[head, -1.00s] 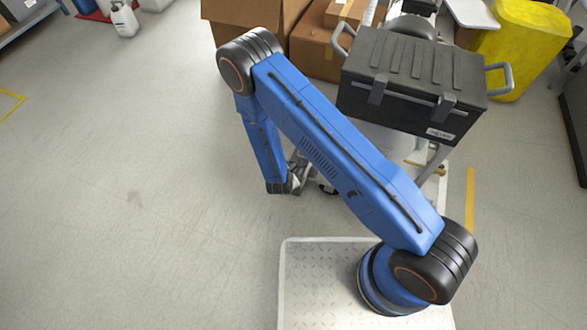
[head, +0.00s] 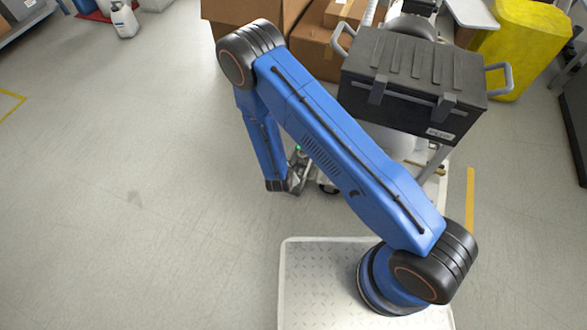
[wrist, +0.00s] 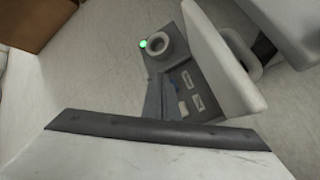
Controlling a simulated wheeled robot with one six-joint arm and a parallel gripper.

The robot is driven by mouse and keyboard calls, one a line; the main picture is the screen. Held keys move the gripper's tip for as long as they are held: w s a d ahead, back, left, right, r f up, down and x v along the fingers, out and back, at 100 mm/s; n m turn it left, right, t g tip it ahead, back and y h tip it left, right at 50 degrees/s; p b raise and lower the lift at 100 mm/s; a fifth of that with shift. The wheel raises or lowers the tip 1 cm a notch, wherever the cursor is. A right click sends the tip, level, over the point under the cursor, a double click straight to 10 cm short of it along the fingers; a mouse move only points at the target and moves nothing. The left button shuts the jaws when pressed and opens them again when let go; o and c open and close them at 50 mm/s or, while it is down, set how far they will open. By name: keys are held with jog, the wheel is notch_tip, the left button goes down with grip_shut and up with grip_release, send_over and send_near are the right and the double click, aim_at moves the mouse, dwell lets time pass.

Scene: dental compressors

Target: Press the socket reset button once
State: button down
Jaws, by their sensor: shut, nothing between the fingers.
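In the wrist view a grey socket panel (wrist: 186,72) is tilted, with a round ring-shaped socket (wrist: 157,45) near its top and a lit green lamp (wrist: 143,44) beside it. Small pale labels and a small blue part (wrist: 176,84) show lower on the panel; I cannot tell for sure whether the blue part is the reset button. My gripper (wrist: 158,92) is shut and empty, its narrow grey fingers over the panel's lower left, hiding part of it. I cannot tell whether they touch.
A black case (head: 412,82) with grey handles stands above the equipment at the right. Cardboard boxes (head: 312,48) and a yellow bin (head: 520,45) are behind. A white slab-like part (wrist: 222,70) is close right of the panel. Floor on the left is open.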

jog(key=shift+r, duration=2.3)
